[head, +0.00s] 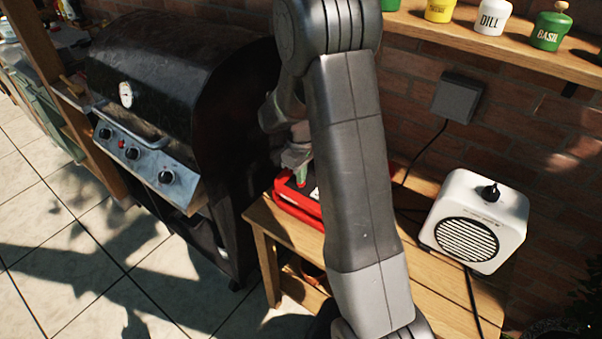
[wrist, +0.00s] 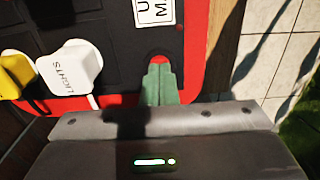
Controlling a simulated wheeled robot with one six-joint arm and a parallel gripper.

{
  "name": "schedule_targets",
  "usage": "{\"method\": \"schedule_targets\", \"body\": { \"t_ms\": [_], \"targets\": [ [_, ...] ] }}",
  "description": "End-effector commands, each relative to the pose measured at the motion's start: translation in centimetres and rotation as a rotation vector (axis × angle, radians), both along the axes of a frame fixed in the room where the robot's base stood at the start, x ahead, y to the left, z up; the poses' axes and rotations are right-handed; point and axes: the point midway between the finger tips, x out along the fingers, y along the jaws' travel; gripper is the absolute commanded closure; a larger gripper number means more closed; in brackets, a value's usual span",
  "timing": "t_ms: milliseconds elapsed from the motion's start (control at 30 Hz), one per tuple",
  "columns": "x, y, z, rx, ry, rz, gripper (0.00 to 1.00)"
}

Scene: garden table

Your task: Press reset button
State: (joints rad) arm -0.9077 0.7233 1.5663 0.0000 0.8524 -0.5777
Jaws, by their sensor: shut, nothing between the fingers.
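A red box with a dark panel (head: 297,213) lies on the wooden table, partly hidden behind my arm in the head view. In the wrist view its red rim (wrist: 195,45) and dark panel fill the top. My gripper (wrist: 159,68) is shut and empty, its green fingers together over the panel's lower edge. A small red button (wrist: 159,56) shows right at the fingertips, partly covered by them. I cannot tell whether the tips touch it. In the head view my gripper (head: 297,157) is just above the box.
A white plug marked LIGHTS (wrist: 70,68) and a yellow plug (wrist: 14,72) sit on the panel left of my fingers. A white heater-like device (head: 475,222) stands on the table (head: 440,290) at right. A black grill (head: 190,80) stands left. Spice jars (head: 491,17) line a shelf above.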

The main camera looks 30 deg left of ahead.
Motion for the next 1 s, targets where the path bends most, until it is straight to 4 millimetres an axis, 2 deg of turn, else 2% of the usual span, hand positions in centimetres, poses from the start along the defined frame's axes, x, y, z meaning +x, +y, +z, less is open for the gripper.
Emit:
{"method": "schedule_targets", "body": {
  "t_ms": [333, 600, 1000],
  "targets": [
    [0.0, 0.0, -0.2, 0.0, 0.0, 0.0, 1.0],
    [0.0, 0.0, -2.3, -0.001, 0.001, 0.0, 1.0],
    [-0.2, -0.3, -2.2, -0.006, 0.008, -0.002, 1.0]
  ]
}}
